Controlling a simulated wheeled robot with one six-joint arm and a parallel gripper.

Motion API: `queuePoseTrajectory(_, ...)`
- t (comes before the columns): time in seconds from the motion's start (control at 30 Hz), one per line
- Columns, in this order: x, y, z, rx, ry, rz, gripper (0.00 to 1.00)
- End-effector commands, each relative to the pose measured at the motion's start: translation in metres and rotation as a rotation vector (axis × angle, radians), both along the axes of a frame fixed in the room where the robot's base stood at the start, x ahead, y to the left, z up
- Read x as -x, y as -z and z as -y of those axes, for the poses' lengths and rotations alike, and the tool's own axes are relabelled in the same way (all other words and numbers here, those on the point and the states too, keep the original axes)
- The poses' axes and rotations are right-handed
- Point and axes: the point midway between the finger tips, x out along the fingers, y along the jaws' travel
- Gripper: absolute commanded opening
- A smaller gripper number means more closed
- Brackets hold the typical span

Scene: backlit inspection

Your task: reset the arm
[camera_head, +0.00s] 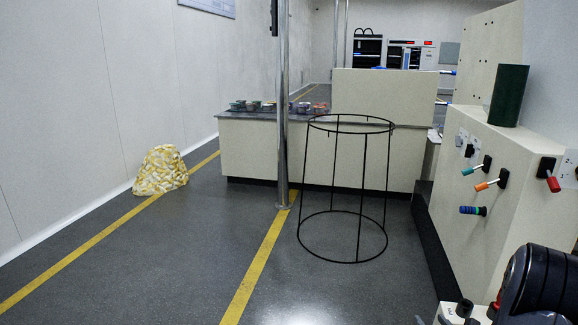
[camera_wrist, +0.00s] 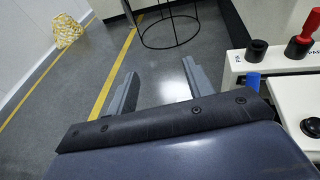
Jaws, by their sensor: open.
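My gripper (camera_wrist: 160,68) shows in the wrist view with its two grey fingers spread apart. Nothing is between them; only grey floor shows there. Part of my dark arm (camera_head: 540,285) is at the lower right of the head view, low beside the control cabinet. The fingers cannot be made out in the head view.
The control cabinet (camera_head: 480,245) with coloured levers stands at right, a dark green cylinder (camera_head: 509,95) on top. A black wire frame (camera_head: 304,190), metal pole (camera_head: 282,120), long counter (camera_head: 240,150) and yellow-white bag (camera_head: 160,171) stand ahead. Floor at centre left is clear.

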Motion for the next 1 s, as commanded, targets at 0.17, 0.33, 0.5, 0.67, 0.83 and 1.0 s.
queuePoseTrajectory(0.17,-0.007,-0.031,-0.020,0.001,-0.030,0.001,0.49)
queuePoseTrajectory(0.33,-0.012,-0.054,-0.037,0.001,-0.054,-0.001,0.49)
queuePoseTrajectory(0.5,-0.016,-0.077,-0.055,0.001,-0.080,0.000,0.49)
queuePoseTrajectory(0.67,-0.020,-0.099,-0.071,0.001,-0.104,0.001,0.49)
queuePoseTrajectory(0.83,-0.023,-0.122,-0.090,-0.001,-0.129,0.001,0.49)
queuePoseTrajectory(1.0,-0.025,-0.145,-0.108,-0.001,-0.155,0.002,0.49)
